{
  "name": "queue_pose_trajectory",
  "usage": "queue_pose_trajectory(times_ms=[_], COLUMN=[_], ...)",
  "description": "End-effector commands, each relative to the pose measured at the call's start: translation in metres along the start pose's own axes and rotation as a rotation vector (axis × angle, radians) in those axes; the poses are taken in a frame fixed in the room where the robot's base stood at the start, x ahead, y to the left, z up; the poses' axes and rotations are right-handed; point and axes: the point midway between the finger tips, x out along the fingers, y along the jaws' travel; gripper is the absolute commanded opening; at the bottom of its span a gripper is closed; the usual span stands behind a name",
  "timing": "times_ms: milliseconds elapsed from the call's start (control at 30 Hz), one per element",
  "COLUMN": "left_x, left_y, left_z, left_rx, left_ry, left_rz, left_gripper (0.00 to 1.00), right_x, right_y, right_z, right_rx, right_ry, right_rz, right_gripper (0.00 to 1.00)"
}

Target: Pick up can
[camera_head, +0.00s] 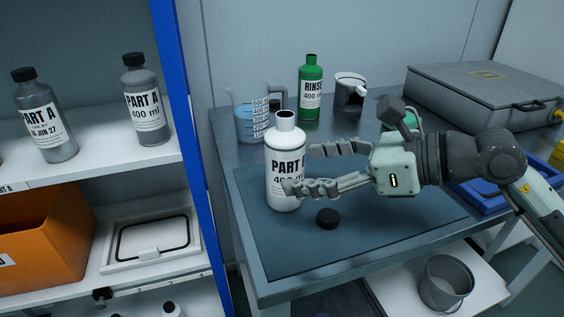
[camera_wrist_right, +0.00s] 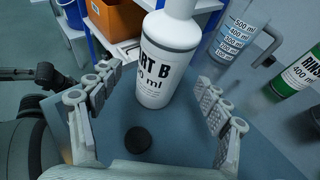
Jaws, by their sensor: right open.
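No object is plainly labelled as a can. A white PART B bottle (camera_head: 284,150) stands upright, uncapped, on the dark mat at the front left of the bench. My right gripper (camera_head: 302,170) is open, coming from the right, with its fingers pointing at the bottle. One fingertip overlaps the label's lower edge in the head view. In the right wrist view the bottle (camera_wrist_right: 172,60) stands ahead between the open fingers (camera_wrist_right: 155,88); contact cannot be told. A grey can-like cup (camera_head: 349,95) with a white lip stands at the back. My left gripper is out of view.
A black cap (camera_head: 327,218) lies on the mat (camera_head: 290,250). Behind are a blue-filled beaker (camera_head: 244,122) and a green RINSE bottle (camera_head: 311,85). A grey case (camera_head: 470,90) sits at back right. A shelf with a blue post (camera_head: 186,110) stands left.

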Motion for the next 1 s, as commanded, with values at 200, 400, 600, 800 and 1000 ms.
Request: queue_pose_trajectory(times_ms=[200, 400, 600, 800, 1000], left_x=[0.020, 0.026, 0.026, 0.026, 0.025], left_y=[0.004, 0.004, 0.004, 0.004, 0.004], left_z=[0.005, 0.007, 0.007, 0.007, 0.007], left_rx=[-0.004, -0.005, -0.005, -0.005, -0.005], left_ry=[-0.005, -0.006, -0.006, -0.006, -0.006], left_rz=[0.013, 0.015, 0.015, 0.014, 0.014], left_gripper=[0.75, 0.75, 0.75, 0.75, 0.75], right_x=[0.033, 0.046, 0.046, 0.046, 0.046], right_y=[-0.001, -0.001, -0.002, -0.002, -0.002], right_z=[0.007, 0.005, 0.004, 0.004, 0.004], right_rx=[0.002, 0.001, 0.000, 0.000, 0.001], right_ry=[-0.002, 0.000, 0.000, 0.000, 0.000], right_rz=[0.003, 0.000, 0.000, 0.000, 0.000], right_gripper=[0.77, 0.77, 0.74, 0.49, 0.25])
